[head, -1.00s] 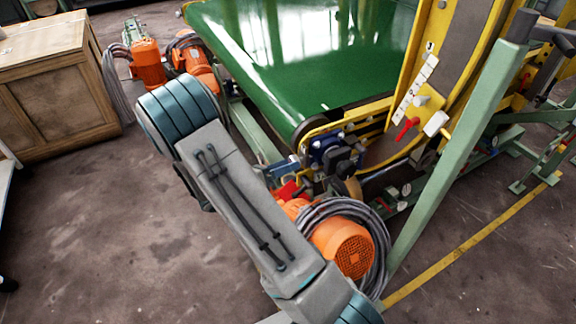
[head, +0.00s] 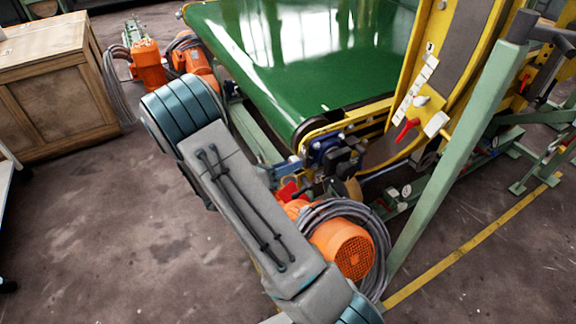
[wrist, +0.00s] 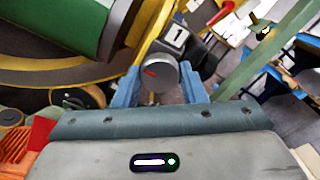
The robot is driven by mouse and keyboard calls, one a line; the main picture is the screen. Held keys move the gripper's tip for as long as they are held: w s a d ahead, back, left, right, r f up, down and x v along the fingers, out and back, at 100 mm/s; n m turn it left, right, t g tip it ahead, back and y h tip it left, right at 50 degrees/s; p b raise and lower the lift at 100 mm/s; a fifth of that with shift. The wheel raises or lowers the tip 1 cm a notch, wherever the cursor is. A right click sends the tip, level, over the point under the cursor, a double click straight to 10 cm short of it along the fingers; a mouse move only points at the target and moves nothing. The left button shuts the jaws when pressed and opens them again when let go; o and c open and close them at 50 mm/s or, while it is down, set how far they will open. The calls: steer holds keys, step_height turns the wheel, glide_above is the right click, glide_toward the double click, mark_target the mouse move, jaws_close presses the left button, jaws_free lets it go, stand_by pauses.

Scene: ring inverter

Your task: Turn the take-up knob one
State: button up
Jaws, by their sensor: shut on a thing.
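The take-up knob (wrist: 158,74) is a round grey cap with a small red mark on its face, seen in the wrist view. A white label with the number 1 (wrist: 178,36) is just above and to the right of it. My gripper (wrist: 159,85) has its two blue fingers on either side of the knob, shut on it. In the head view I cannot make out the knob clearly, and my arm covers part of that area.
A green conveyor belt (head: 300,50) with a yellow frame lies beyond my arm. An orange motor (head: 343,248) with coiled grey cables is close to my arm. A green post (head: 455,150) rises at the right. A wooden crate (head: 50,95) stands at the left; bare floor is in front.

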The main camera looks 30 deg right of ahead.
steer(key=m+b, duration=0.9)
steer(key=m, duration=1.4)
steer(key=shift+f, duration=0.1)
steer(key=shift+b, duration=0.35)
steer(key=o, duration=1)
steer(key=shift+a, duration=0.1)
steer(key=a+p, duration=0.2)
steer(key=a, duration=1.1)
steer(key=shift+s+a, duration=0.2)
steer(key=shift+a, duration=0.2)
